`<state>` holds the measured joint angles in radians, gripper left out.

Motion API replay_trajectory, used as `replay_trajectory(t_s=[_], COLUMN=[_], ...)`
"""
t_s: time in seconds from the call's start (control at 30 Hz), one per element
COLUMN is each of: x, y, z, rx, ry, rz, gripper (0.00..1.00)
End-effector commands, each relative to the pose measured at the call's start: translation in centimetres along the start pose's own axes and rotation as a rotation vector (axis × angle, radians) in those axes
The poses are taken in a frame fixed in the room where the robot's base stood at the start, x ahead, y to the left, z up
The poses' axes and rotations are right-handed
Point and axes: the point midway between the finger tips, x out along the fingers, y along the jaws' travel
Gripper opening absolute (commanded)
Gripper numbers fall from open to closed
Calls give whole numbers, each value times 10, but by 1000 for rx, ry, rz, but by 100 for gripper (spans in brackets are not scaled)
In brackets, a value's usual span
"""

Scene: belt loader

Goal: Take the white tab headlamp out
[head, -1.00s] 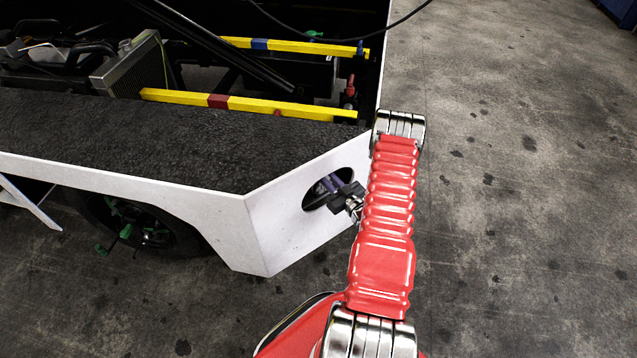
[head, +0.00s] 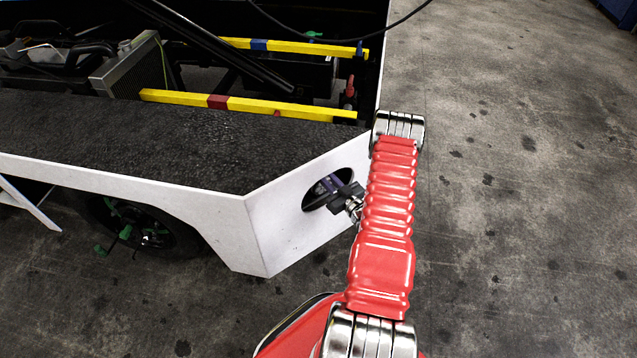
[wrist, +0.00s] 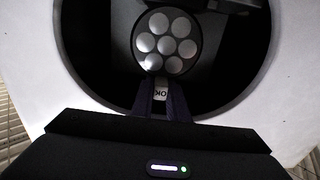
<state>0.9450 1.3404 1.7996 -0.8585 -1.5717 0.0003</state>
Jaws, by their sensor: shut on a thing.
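In the wrist view, the headlamp (wrist: 167,42) is a round dark lamp with several pale round reflectors. It sits inside the round opening (wrist: 88,88) of the white panel. A small white tab (wrist: 160,89) with dark lettering is just below the lamp. My gripper (wrist: 161,98) is shut on this tab, one dark finger on each side. In the head view, my gripper (head: 338,194) is at the round opening (head: 318,194) in the loader's angled white corner panel. The lamp cannot be made out there.
The white panel (head: 285,225) surrounds the opening closely. A black rough deck (head: 150,145) lies above it, with yellow bars (head: 290,107) and a black strut (head: 225,50) behind. The concrete floor (head: 510,200) to the right is clear.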

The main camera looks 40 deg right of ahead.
Motion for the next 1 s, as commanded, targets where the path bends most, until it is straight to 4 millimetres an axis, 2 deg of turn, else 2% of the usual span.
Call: replay_trajectory(t_s=[0.23,0.47,1.0], x=[-1,0,-114], y=[-1,0,2], z=[1,-15,-15], rx=[4,1,2], ry=[-9,-4,-2], rz=[1,0,6], gripper=[0,0,0])
